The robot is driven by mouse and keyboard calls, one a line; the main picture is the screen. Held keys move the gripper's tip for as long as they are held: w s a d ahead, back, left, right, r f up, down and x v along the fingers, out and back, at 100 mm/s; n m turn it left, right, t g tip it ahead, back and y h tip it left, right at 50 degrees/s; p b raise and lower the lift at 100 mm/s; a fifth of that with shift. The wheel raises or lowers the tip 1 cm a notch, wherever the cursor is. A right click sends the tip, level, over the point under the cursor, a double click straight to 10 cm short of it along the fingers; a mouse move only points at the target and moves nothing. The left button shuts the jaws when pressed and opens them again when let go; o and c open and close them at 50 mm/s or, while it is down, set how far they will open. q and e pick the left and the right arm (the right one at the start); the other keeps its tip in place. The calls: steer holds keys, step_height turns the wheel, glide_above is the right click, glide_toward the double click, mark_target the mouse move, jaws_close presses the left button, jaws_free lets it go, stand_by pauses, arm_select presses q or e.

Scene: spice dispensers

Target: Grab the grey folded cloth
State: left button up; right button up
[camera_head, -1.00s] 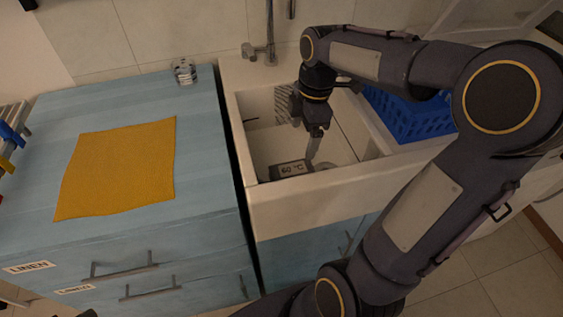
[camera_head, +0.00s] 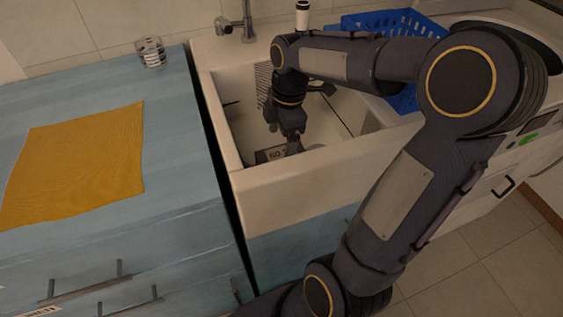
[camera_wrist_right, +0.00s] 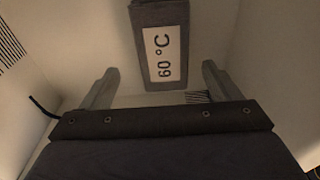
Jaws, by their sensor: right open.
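The grey folded cloth (camera_head: 264,156) lies in the white sink, near its front wall, and bears a white "60 °C" label. In the right wrist view the cloth (camera_wrist_right: 160,17) is ahead of the fingers, between their lines, with its near end close to fingertip level. My right gripper (camera_head: 293,143) is inside the sink, pointing down beside and above the cloth, and partly hides it. Its two fingers are apart and empty in the right wrist view (camera_wrist_right: 160,76). I cannot tell whether they touch the cloth. My left gripper is not in view.
The sink walls (camera_head: 300,172) surround the right gripper closely. A tap (camera_head: 246,28) stands behind the sink, and a blue crate (camera_head: 405,98) is at its right. A mustard cloth (camera_head: 80,165) and a glass (camera_head: 151,52) are on the blue counter (camera_head: 180,120) at left.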

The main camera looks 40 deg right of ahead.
mark_target(282, 153)
steer(key=f, duration=0.1)
steer(key=f+b, duration=0.1)
steer(key=f, duration=0.3)
steer(key=shift+s+a+b, duration=0.1)
steer(key=shift+s+b, duration=0.15)
steer(key=shift+b, duration=0.05)
steer(key=shift+f, duration=0.35)
